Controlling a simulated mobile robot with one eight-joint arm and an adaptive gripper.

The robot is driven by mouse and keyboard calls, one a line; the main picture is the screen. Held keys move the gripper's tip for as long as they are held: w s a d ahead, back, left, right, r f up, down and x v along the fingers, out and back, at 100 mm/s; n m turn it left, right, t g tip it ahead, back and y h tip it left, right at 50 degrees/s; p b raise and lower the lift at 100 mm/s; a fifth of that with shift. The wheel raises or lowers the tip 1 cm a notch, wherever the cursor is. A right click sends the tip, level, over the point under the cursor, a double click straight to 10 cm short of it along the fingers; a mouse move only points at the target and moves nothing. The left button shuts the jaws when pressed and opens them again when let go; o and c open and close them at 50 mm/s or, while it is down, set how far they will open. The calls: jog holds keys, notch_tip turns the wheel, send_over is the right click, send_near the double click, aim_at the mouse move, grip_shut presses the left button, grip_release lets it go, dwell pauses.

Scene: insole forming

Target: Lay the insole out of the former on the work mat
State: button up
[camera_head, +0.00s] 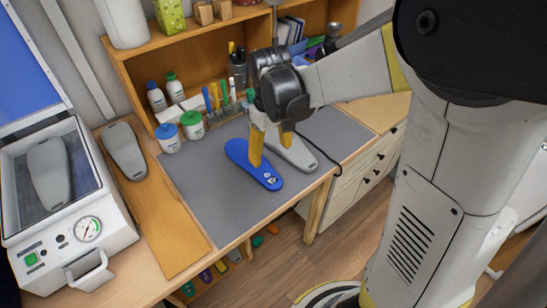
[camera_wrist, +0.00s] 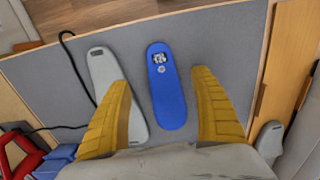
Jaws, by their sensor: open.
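The blue insole (camera_head: 252,165) lies flat on the grey work mat (camera_head: 203,207), with a small printed patch at one end; it also shows in the wrist view (camera_wrist: 166,92). My gripper (camera_head: 271,152) is open over the mat. In the wrist view its two yellow fingers (camera_wrist: 162,78) stand apart on either side of the insole, with a gap to it on both sides. The former (camera_head: 75,240) is the white machine at the left, its blue lid (camera_head: 25,65) raised. A grey foot form (camera_head: 49,172) lies in it, with no blue insole visible there.
A grey foot-shaped piece (camera_wrist: 108,72) lies on the mat beside the insole, near one finger. Another grey form (camera_head: 124,152) lies on the wooden table. Bottles (camera_head: 192,124), pens and a shelf (camera_head: 185,45) line the back. The mat's front left is clear.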

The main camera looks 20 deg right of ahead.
jog(key=s+r+m+t, duration=0.3)
jog(key=s+r+t, duration=0.4)
jog(key=s, duration=0.5)
notch_tip(320, 180, up, 3)
jog(key=shift+s+f+m, duration=0.1)
jog(key=shift+s+m, duration=0.2)
jog(key=shift+s, duration=0.05)
jog(key=shift+a, duration=0.1)
